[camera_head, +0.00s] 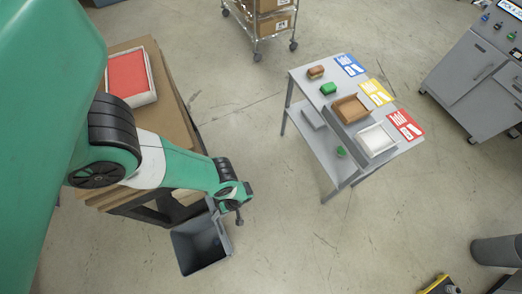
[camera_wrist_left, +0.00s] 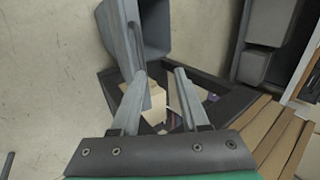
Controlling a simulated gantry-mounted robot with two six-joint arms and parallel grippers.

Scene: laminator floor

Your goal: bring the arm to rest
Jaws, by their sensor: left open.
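My left arm comes in from the left in the head view, green with black joints. Its left gripper (camera_head: 240,217) points down above the floor, beside the wooden-topped table and over the edge of a grey bin (camera_head: 187,250). The left wrist view shows the two grey fingers of the gripper (camera_wrist_left: 160,74) apart, with nothing held between them. The grey bin (camera_wrist_left: 118,30) is ahead of the fingers there. A tan object (camera_wrist_left: 150,104) shows beyond the fingers, partly hidden. My right gripper is in neither view.
The wooden-topped table (camera_head: 173,105) carries a red-and-white tray (camera_head: 150,85). A grey two-level table (camera_head: 311,93) holds a brown tray (camera_head: 335,113), a white tray (camera_head: 390,150), a green block (camera_head: 328,88) and coloured cards. A wire cart stands behind. Open floor lies between the tables.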

